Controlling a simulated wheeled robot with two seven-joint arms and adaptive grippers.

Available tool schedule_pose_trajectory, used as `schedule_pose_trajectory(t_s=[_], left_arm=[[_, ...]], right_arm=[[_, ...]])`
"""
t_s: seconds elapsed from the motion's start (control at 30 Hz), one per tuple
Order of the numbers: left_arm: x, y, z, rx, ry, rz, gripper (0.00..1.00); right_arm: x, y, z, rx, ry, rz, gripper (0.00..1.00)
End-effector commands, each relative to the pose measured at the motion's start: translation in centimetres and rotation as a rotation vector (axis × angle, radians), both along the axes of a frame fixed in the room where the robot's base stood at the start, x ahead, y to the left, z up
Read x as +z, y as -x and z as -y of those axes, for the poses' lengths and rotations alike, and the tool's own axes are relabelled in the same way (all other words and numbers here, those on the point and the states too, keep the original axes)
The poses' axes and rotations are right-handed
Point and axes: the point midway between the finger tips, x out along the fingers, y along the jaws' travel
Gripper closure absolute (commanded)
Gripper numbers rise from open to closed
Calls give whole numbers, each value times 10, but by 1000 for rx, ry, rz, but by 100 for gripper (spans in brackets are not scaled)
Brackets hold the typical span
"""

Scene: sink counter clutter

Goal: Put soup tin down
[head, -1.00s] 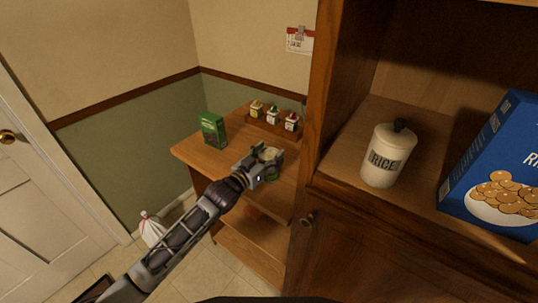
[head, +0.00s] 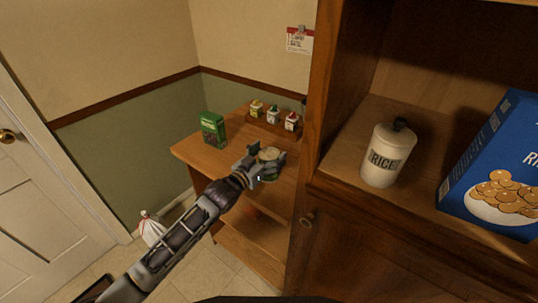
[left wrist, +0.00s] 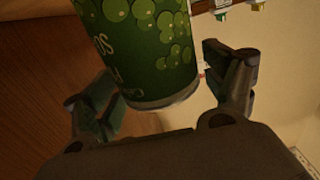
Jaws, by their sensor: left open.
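The soup tin (head: 268,155) stands on the top of the small wooden shelf unit (head: 190,152). In the left wrist view the green tin (left wrist: 150,45) fills the upper middle, with pale round shapes on its label and part of its lettering showing. My left gripper (head: 268,168) is at the tin's near side. In the left wrist view my left gripper (left wrist: 165,95) is open, with one finger on each side of the tin and a visible gap to the right finger. The tin's far side is hidden. My right gripper is not in view.
A green box (head: 213,130) stands to the left on the same top. A rack with several small spice jars (head: 273,116) is behind the tin. A tall cabinet holds a rice canister (head: 386,156) and a blue box (head: 500,170) at right.

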Motion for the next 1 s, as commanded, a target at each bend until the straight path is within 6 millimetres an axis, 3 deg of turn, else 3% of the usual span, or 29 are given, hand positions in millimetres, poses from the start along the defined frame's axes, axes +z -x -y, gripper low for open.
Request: schedule_pose_trajectory(t_s=[0.4, 1.0], left_arm=[[-1, 25, -19, 0, -1, -1, 16], [-1, 71, -52, 1, -1, -2, 16]], right_arm=[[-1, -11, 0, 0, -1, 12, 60], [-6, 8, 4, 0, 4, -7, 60]])
